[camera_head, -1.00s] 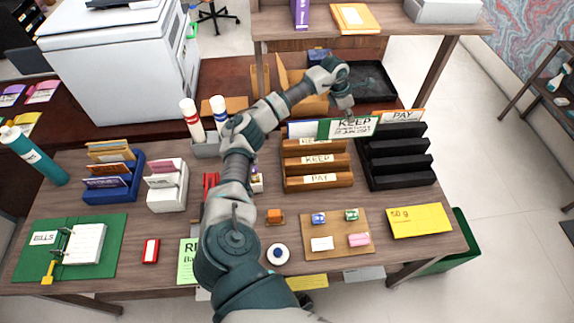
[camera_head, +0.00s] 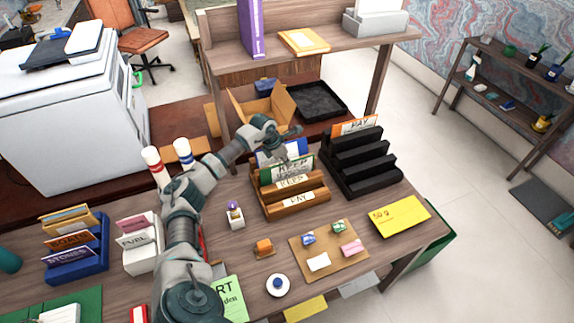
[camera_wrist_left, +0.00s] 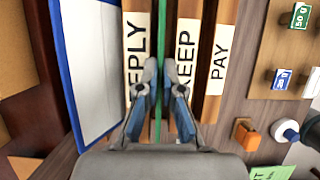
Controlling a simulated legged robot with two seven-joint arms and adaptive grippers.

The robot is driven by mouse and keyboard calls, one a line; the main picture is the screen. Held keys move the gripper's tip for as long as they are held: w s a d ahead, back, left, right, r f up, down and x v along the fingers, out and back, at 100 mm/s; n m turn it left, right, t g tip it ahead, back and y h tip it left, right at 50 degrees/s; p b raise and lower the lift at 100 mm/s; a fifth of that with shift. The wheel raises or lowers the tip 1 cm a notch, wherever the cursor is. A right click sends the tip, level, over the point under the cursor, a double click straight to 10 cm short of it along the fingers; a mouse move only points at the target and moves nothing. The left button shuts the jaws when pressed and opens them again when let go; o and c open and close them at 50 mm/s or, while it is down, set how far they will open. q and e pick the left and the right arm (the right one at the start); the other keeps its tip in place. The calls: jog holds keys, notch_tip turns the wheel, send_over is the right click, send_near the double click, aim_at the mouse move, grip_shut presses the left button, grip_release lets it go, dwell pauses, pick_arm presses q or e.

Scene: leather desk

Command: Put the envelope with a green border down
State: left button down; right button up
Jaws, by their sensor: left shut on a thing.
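The green-bordered envelope (camera_head: 283,170) stands upright in the wooden sorter (camera_head: 298,207), its lower part hidden by the KEEP step. In the left wrist view the envelope shows edge-on as a thin green strip (camera_wrist_left: 161,45) between the REPLY (camera_wrist_left: 136,60) and KEEP (camera_wrist_left: 186,60) steps. My left gripper (camera_head: 291,149) is above the sorter, shut on the envelope's top edge. Its fingers (camera_wrist_left: 165,85) show on both sides of the green strip. Whether the envelope touches the slot's bottom is hidden. My right gripper is in neither view.
A blue-bordered envelope (camera_wrist_left: 90,60) stands behind the REPLY step. A black stepped sorter (camera_head: 362,165) with an orange-bordered PAY envelope (camera_head: 352,126) is close on the right.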

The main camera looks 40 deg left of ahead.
pick_arm(q)
jog(key=shift+f, duration=0.9)
jog(key=c, duration=1.3)
grip_release()
jog(key=shift+w+d+r, duration=0.1)
jog(key=shift+d+r, duration=0.05)
jog(key=shift+d, duration=0.3)
jog(key=v, duration=0.8)
jog(key=a+v, duration=0.1)
jog(key=v, duration=0.3)
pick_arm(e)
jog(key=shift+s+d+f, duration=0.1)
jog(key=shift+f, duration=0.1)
pick_arm(q)
jog(key=shift+d, duration=0.2)
